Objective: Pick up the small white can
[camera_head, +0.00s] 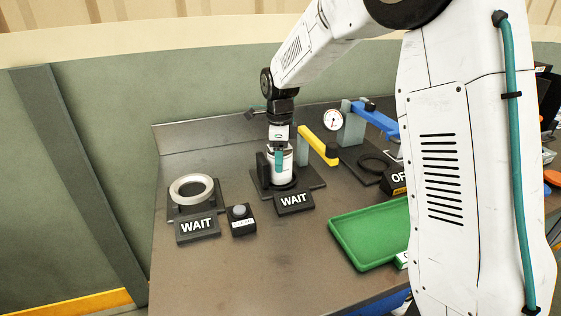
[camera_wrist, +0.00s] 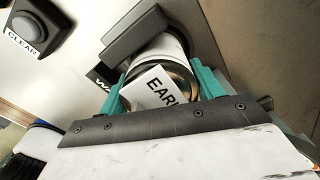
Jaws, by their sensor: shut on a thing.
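The small white can (camera_head: 281,174) stands upright in a black fixture (camera_head: 312,181) on the grey workbench. My gripper (camera_head: 281,158) comes down on the can from above. Its two teal fingers lie on opposite sides of the can in the wrist view (camera_wrist: 158,78), shut on it. The can's foot is close to the fixture's base; I cannot tell whether they touch.
A "WAIT" sign (camera_head: 294,202) stands before the fixture. A yellow bar (camera_head: 318,146) is close on the right. A ring stand (camera_head: 191,189) and a black button box (camera_head: 241,220) are left. A green tray (camera_head: 368,236) lies front right. The bench's front left is clear.

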